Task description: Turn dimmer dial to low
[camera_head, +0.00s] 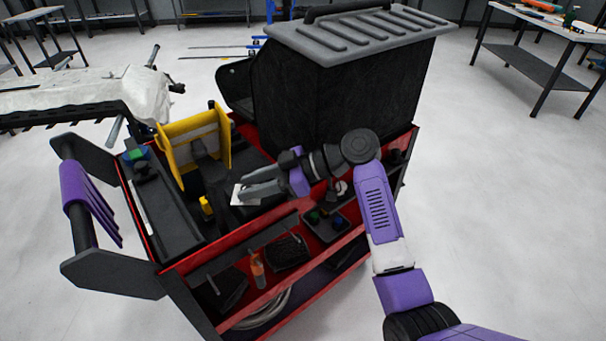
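My gripper (246,187) reaches in from the right over the red and black tool cart (235,240), with its fingers pointing left. The two grey fingers look apart, with a gap between them. A small white plate (240,199) lies at the fingertips, partly covered by them. I cannot make out a dimmer dial clearly; the fingers may hide it. I cannot tell whether the fingers touch anything.
A large black case with a grey ribbed lid (355,35) stands at the cart's back. A yellow holder (178,152) rises left of my gripper. A small tray (345,222) and an orange bottle (257,272) are in front. Open floor lies right.

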